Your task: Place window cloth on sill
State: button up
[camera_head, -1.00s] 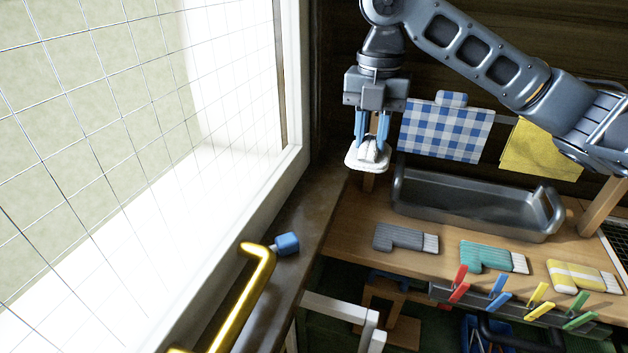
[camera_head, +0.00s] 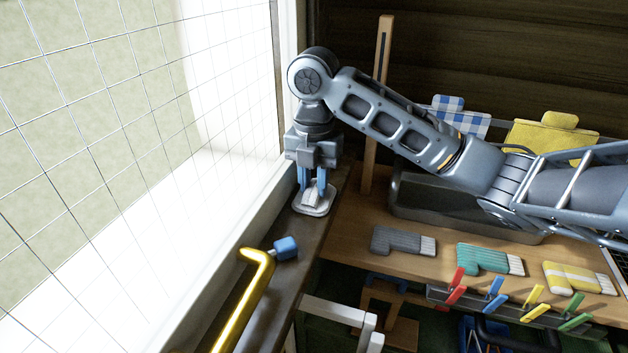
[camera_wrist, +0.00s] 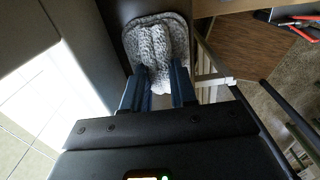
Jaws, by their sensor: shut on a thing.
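The window cloth (camera_head: 315,206) is a white-grey knitted pad with a raised ridge along its middle. My gripper (camera_head: 315,190) points down and is shut on this ridge. The cloth is at the dark window sill (camera_head: 283,228), near its far end. In the wrist view the cloth (camera_wrist: 160,35) lies between and beyond the blue fingers (camera_wrist: 158,90), over the dark sill. I cannot tell whether it touches the sill or is just above it.
The meshed window (camera_head: 120,150) borders the left. Right stand a metal trough (camera_head: 455,205), a grey folded sock-like item (camera_head: 395,242), a teal one (camera_head: 483,258) and coloured pegs (camera_head: 495,287).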

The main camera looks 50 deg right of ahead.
aim_at(315, 186)
jog(key=o, duration=0.9)
jog(key=shift+f, duration=0.1)
jog(key=shift+o, duration=0.2)
notch_tip(315, 186, up, 12)
jog(key=shift+s, duration=0.15)
dwell(0.6)
